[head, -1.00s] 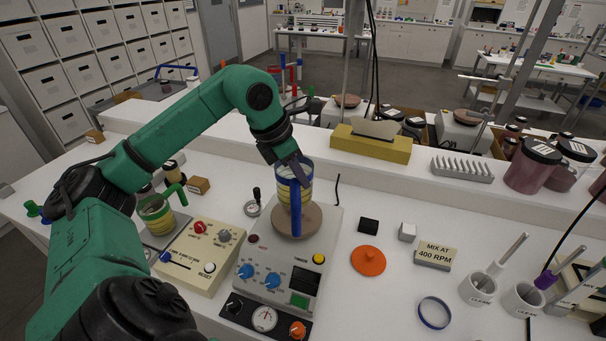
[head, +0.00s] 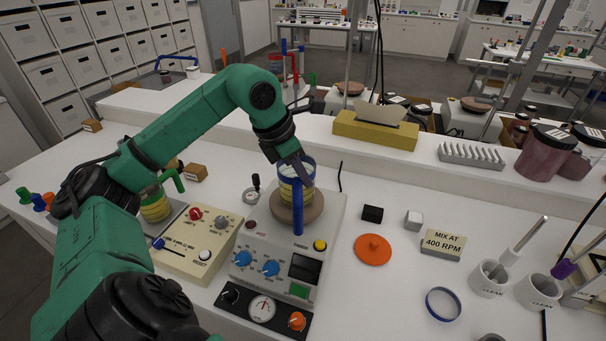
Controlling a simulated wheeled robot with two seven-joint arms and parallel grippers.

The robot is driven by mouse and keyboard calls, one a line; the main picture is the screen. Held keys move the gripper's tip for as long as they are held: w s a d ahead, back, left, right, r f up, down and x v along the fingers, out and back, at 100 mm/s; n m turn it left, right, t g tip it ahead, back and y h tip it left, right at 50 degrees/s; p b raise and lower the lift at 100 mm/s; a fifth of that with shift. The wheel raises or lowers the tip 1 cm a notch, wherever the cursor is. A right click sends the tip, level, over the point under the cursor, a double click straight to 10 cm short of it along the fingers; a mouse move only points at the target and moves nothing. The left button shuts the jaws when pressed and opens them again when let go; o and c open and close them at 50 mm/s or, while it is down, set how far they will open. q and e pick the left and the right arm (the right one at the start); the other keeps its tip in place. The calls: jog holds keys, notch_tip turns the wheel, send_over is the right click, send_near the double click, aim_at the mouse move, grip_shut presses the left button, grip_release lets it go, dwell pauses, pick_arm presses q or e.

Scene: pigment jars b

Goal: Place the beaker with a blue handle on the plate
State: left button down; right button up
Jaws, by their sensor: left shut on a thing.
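The beaker with a blue handle (head: 298,208) is clear, with a blue rim and yellowish bands. It stands upright over the round brown plate (head: 284,213) of the stirrer unit; whether it touches the plate I cannot tell. My left gripper (head: 299,176) is shut on the beaker at its rim, coming in from the left and above. The fingertips are partly hidden against the beaker. A second beaker with a green handle (head: 156,207) stands at the left, partly behind my left arm. My right gripper is not in view.
The stirrer unit (head: 326,235) has knobs and a dark display. A control box (head: 196,240) is to its left. An orange lid (head: 373,250), a black block (head: 373,214), a white cube (head: 413,220) and a "MIX AT 400 RPM" sign (head: 443,243) lie to the right. A raised ledge runs behind.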

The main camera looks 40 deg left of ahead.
pick_arm(q)
jog(key=shift+f, duration=0.25)
jog(key=c, duration=0.9)
grip_release()
jog(key=shift+c, duration=0.2)
jog(key=p+v, duration=0.2)
jog(key=v, duration=1.2)
jog(key=shift+r, duration=0.3)
jog(key=shift+f, duration=0.1)
